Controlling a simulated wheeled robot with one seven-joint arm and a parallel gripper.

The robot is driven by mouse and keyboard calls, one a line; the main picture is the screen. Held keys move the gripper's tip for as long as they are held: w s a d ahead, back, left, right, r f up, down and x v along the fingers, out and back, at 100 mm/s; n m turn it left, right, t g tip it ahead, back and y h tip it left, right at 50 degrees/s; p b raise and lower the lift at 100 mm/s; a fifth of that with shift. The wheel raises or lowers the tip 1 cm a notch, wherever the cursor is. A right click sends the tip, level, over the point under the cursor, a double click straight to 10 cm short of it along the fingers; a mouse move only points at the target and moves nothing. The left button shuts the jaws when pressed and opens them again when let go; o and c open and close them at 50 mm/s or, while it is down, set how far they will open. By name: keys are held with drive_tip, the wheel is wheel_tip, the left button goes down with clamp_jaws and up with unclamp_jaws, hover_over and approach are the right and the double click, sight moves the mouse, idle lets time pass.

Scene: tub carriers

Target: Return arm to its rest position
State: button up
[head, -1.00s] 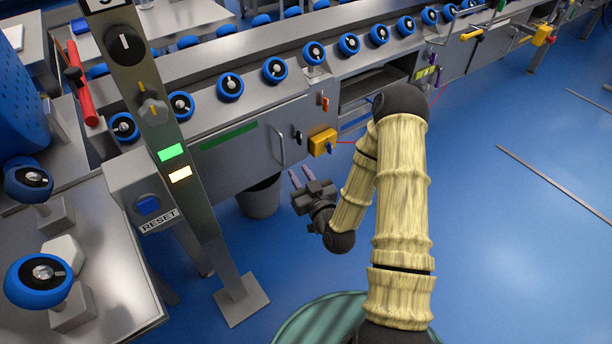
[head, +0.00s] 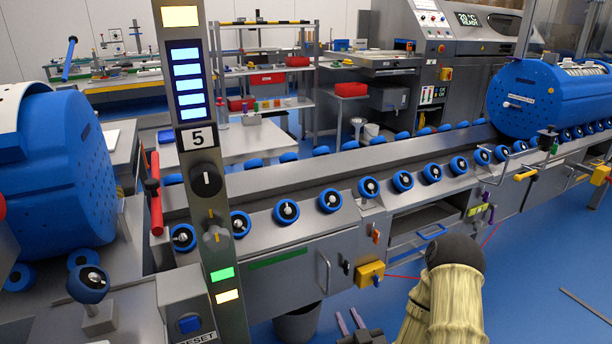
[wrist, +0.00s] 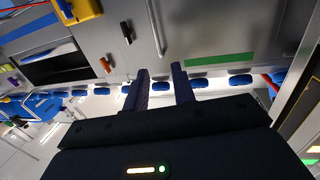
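My gripper (head: 350,322) shows at the bottom edge of the head view, low in front of the conveyor's grey cabinet front. Its two purple fingers stand apart with nothing between them. In the wrist view the fingers (wrist: 160,92) are also apart and empty, pointing at the cabinet front. My arm, in a cream ribbed cover, shows at the lower right of the head view; much of it is cut off by the frame.
A control post (head: 200,150) with a lit panel stands left of my gripper. The roller conveyor (head: 330,200) runs across behind it. Blue tubs (head: 60,170) and (head: 540,97) lie at both ends. A grey bin (head: 297,323) stands beside my gripper.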

drive_tip(key=s+d+r+m+g+h, duration=0.2)
drive_tip(key=s+r+m+g+h, duration=0.15)
drive_tip(key=s+r+g, duration=1)
wheel_tip(320, 180, up, 32)
drive_tip(key=s+g+p, duration=0.1)
drive_tip(key=p, duration=3.4)
drive_tip(key=shift+s+d+n, duration=0.15)
drive_tip(key=shift+s+n, duration=0.2)
drive_tip(key=shift+s, duration=0.05)
drive_tip(key=shift+h, duration=0.25)
